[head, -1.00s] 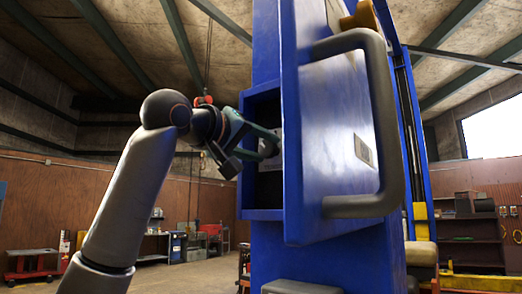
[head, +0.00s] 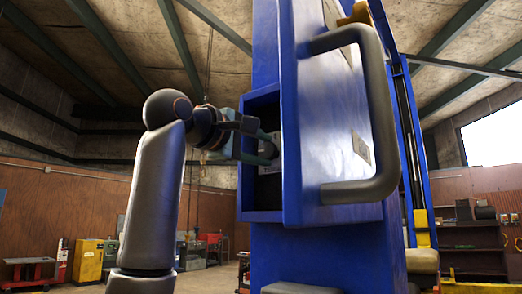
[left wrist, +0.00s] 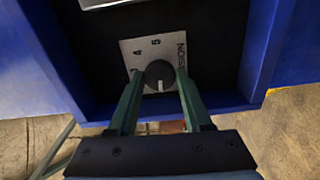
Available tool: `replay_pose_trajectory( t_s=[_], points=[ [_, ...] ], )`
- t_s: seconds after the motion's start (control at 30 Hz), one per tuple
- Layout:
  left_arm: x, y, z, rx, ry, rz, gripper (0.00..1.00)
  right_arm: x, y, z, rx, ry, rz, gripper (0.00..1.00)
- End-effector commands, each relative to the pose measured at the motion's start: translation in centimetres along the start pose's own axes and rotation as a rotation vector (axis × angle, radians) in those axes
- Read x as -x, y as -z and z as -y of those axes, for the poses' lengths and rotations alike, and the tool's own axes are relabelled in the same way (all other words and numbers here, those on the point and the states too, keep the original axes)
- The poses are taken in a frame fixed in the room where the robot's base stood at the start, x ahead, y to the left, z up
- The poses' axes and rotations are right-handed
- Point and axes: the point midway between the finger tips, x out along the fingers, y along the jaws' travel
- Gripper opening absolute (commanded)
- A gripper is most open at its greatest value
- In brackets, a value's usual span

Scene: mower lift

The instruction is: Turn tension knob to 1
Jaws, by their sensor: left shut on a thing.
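The tension knob (left wrist: 160,73) is a dark round dial with a short white pointer line, which points toward the bottom of the left wrist view. It sits on a light label plate (left wrist: 140,50) inside a blue recess. The numbers 4 and 5 and part of the word TENSION show on the plate; its lower part is hidden by the fingers and knob. My left gripper (left wrist: 161,82) has its two green fingers on either side of the knob, shut on it. In the head view my left gripper (head: 272,147) reaches into the recess. My right gripper is not in view.
The blue lift column (head: 268,50) rises around the recess (head: 262,215). A big dark handle (head: 380,110) stands out from the blue panel to the right. Recess walls lie close around my left gripper. Yellow cabinets (head: 88,260) and a red cart are far behind.

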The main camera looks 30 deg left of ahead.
Motion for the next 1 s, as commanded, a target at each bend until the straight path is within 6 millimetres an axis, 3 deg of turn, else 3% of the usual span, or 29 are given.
replay_pose_trajectory(
  t_s=[0.7,0.73,1.0],
  points=[
    [0.00,0.05,0.07,0.073,0.003,-0.001,0.00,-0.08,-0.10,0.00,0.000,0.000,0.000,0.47],
    [0.00,0.05,0.07,0.073,0.003,-0.001,0.53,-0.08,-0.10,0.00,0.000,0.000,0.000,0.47],
    [0.00,0.03,0.03,0.071,0.001,-0.001,0.80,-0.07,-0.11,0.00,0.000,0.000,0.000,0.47]
  ],
)
